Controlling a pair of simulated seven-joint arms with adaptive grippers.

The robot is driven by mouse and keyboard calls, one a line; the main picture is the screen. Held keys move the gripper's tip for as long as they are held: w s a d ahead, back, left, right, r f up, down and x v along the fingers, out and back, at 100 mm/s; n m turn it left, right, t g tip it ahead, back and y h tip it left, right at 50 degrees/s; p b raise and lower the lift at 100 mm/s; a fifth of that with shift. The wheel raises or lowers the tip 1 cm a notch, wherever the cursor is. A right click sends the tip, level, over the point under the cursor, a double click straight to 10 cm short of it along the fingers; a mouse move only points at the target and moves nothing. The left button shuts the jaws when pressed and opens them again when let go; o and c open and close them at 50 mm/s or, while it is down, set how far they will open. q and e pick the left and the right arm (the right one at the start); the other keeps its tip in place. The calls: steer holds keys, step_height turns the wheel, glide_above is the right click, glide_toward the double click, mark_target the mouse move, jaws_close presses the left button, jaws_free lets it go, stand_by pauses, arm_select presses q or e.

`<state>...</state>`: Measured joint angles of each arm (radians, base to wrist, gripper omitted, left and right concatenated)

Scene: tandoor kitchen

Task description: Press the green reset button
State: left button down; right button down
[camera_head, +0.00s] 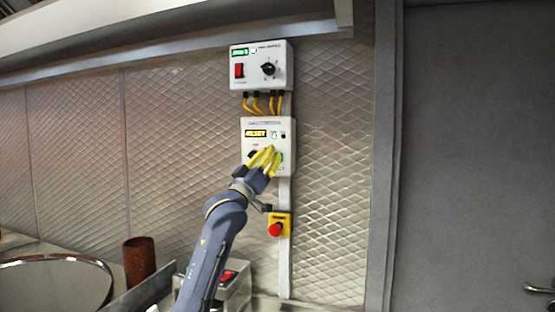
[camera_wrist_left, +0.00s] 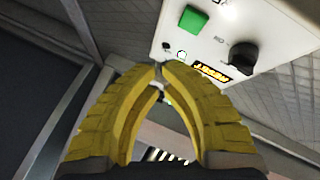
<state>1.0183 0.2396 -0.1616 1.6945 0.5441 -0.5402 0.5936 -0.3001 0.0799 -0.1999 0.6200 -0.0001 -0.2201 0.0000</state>
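The green button (camera_wrist_left: 193,20) is a square on the lower white control box, clear of my fingers in the left wrist view. In the head view only a sliver of green (camera_head: 281,157) shows beside my fingers. My left gripper (camera_head: 267,153) is in front of the lower part of this box (camera_head: 248,125). Its yellow fingers (camera_wrist_left: 160,68) have their tips together with nothing between them. In the wrist view the tips appear beside the box, short of the button; I cannot tell the exact gap. My right gripper is not in view.
The lower box has a lit amber display (camera_head: 256,133) and a black knob (camera_wrist_left: 242,57). Above hangs another white box (camera_head: 250,78) with a red switch (camera_head: 239,70), joined by yellow cables (camera_head: 257,104). A red emergency button (camera_head: 275,229) sits below. A brown cup (camera_head: 139,260) stands lower left.

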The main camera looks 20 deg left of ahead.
mark_target(282, 146)
arm_select(q)
steer(key=shift+w+d, duration=0.1)
steer(key=shift+w, duration=1.95)
steer(key=shift+w, duration=0.9)
stand_by(1.0)
steer(key=shift+s, duration=0.85)
steer(key=shift+s, duration=0.1)
steer(key=shift+s, duration=2.4)
